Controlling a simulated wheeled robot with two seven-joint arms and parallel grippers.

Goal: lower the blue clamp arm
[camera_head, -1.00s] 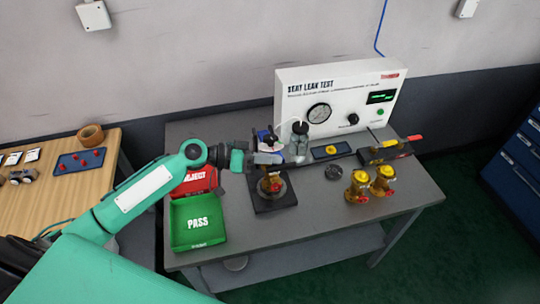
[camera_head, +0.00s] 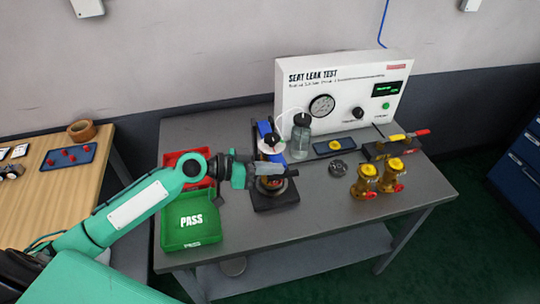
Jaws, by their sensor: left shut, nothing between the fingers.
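The blue clamp arm (camera_head: 265,129) stands up at the back of the dark test fixture (camera_head: 276,199), with a white piece just below it. Its lower end is hard to make out behind my gripper. My left gripper (camera_head: 293,173) reaches in from the left, shut and empty, in front of the clamp and over a brass valve (camera_head: 270,186) in the fixture. The gripper hides part of that valve. I cannot tell whether the gripper touches the clamp arm. My right gripper is not in view.
A green PASS bin (camera_head: 190,236) and a red bin (camera_head: 180,160) stand left of the fixture. A clear bottle (camera_head: 301,140) stands right of the clamp, before the leak test panel (camera_head: 340,90). Two yellow-topped valves (camera_head: 365,182) stand farther right. The front right tabletop is clear.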

